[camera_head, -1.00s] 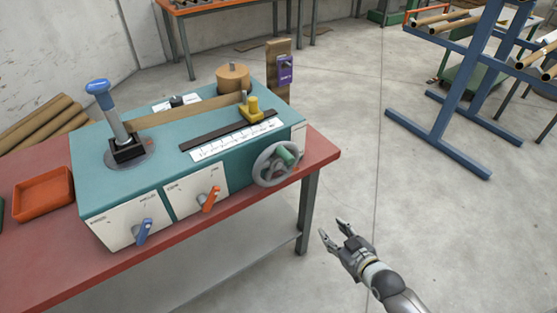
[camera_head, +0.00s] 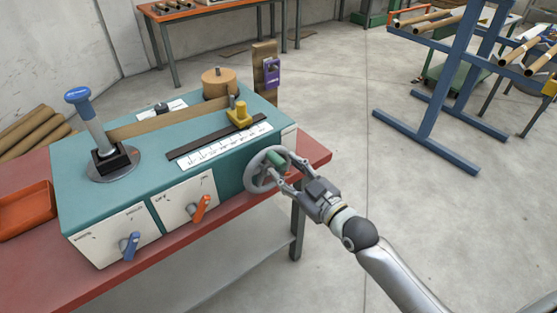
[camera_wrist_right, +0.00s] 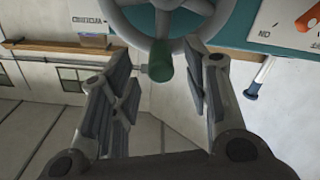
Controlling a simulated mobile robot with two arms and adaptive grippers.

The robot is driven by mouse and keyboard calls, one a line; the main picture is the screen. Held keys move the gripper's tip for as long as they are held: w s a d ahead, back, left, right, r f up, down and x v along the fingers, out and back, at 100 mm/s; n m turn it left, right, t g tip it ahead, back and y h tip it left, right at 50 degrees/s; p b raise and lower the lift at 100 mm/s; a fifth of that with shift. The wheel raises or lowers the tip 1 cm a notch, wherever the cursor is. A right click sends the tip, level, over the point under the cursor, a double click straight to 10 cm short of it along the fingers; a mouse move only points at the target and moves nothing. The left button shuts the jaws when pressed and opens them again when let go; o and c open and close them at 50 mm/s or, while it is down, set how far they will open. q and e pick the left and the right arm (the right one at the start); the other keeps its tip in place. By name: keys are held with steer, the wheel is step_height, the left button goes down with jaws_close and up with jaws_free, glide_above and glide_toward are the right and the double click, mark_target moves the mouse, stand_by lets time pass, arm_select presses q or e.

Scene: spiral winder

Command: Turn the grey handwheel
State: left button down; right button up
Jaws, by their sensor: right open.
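The grey handwheel (camera_head: 252,174) is on the front right face of the teal winder (camera_head: 85,200). Its green handle (camera_head: 276,159) sticks out from the upper right of the rim. My right gripper (camera_head: 281,171) is at the wheel, with its open fingers on either side of the handle. In the right wrist view, the green handle (camera_wrist_right: 159,62) points in between the two spread fingers (camera_wrist_right: 160,95), and the grey wheel (camera_wrist_right: 137,37) fills the top. The handle looks unclamped, with gaps to both fingers. My left gripper is not in view.
The winder stands on a red table (camera_head: 315,150). An orange lever (camera_head: 201,208) and a blue lever (camera_head: 130,245) are on its front, left of the wheel. A yellow slider (camera_head: 239,116) is on top. The floor to the right is free up to a blue rack (camera_head: 440,135).

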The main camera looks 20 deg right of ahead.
steer(key=shift+x, duration=2)
jaws_close()
